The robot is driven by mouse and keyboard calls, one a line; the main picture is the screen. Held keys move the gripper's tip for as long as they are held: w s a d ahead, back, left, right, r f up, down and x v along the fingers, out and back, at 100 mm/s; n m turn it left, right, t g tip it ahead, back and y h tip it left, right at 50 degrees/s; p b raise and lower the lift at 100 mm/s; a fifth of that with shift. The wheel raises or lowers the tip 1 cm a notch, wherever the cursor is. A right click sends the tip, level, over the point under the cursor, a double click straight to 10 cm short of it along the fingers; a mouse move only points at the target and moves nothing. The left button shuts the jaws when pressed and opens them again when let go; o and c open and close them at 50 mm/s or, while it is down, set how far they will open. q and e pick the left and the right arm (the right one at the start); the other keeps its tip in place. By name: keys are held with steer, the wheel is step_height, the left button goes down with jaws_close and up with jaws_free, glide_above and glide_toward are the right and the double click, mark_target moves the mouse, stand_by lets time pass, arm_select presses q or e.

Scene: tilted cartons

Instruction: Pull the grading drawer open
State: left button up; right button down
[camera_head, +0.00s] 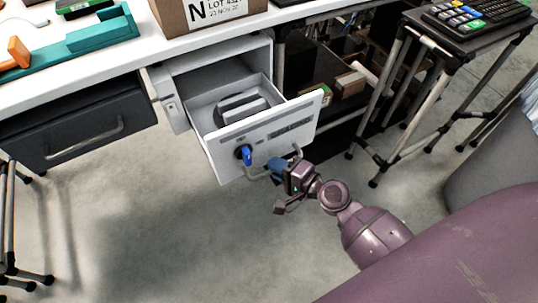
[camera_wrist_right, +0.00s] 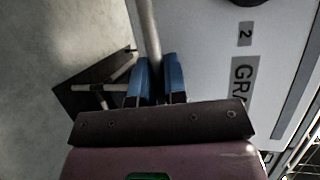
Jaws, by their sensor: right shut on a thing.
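The grading drawer (camera_head: 222,143) is white and stands well open under the white table in the head view. Its front has a bar handle, a blue-and-black knob and dark labels. A stack of light grey items (camera_head: 242,107) lies inside. My right gripper (camera_head: 279,168) is at the handle (camera_head: 256,176). In the right wrist view, its blue fingertips (camera_wrist_right: 160,80) are shut around the handle bar (camera_wrist_right: 146,35), beside the drawer front (camera_wrist_right: 205,45) with its label partly readable as "GRA". My left gripper is not in either view.
A closed dark drawer (camera_head: 82,124) hangs at the left. A carton (camera_head: 172,20) and a teal tray (camera_head: 95,40) sit on the table (camera_head: 120,58). A small stand (camera_head: 470,45) with a keypad device is at the right. Grey floor before the drawer is clear.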

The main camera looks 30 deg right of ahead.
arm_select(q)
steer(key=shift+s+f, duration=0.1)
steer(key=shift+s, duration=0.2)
arm_select(e)
steer(key=shift+s, duration=1)
steer(key=c, duration=1.2)
jaws_free()
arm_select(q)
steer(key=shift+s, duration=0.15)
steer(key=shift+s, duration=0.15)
